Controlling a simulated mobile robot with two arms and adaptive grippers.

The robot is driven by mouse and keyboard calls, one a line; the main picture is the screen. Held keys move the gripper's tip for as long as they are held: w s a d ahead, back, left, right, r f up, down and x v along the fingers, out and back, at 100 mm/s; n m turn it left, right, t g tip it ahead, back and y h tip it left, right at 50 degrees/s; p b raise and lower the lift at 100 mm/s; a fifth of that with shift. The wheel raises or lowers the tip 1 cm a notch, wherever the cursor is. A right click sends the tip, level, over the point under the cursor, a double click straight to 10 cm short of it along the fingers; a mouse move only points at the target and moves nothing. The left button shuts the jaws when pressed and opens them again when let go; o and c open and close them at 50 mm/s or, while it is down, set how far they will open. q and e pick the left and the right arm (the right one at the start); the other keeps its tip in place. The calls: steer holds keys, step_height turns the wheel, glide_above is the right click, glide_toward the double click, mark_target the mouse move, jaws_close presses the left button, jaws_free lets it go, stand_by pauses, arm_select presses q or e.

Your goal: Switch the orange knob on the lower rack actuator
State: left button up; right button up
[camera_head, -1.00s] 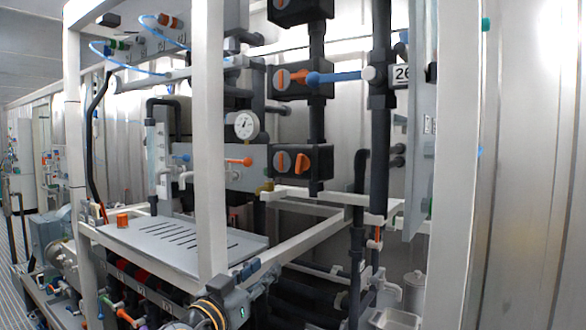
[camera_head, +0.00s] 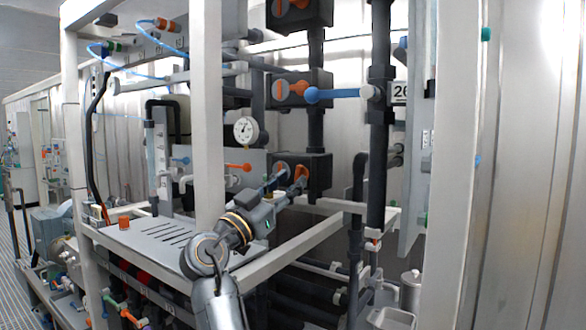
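The lower black actuator box (camera_head: 319,171) hangs on the dark vertical pipe in the middle of the camera_head view. Its orange knob (camera_head: 301,172) is on the right of its front face, with an orange round mark (camera_head: 281,168) to the left. My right gripper (camera_head: 286,184) reaches up from below in front of this face. Its fingers look spread apart, the right one close to the knob and overlapping it. Whether they touch it cannot be told. My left gripper is not in view.
A second actuator (camera_head: 317,80) with an orange knob sits above, near a blue handle (camera_head: 332,94). A pressure gauge (camera_head: 246,130) is to the left. White frame posts (camera_head: 207,110) and a slotted grey tray (camera_head: 150,232) surround my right arm.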

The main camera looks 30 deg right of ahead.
mark_target(300, 174)
steer(key=shift+p+x, duration=0.3)
steer(key=shift+x, duration=0.85)
jaws_close()
steer(key=shift+a, duration=0.1)
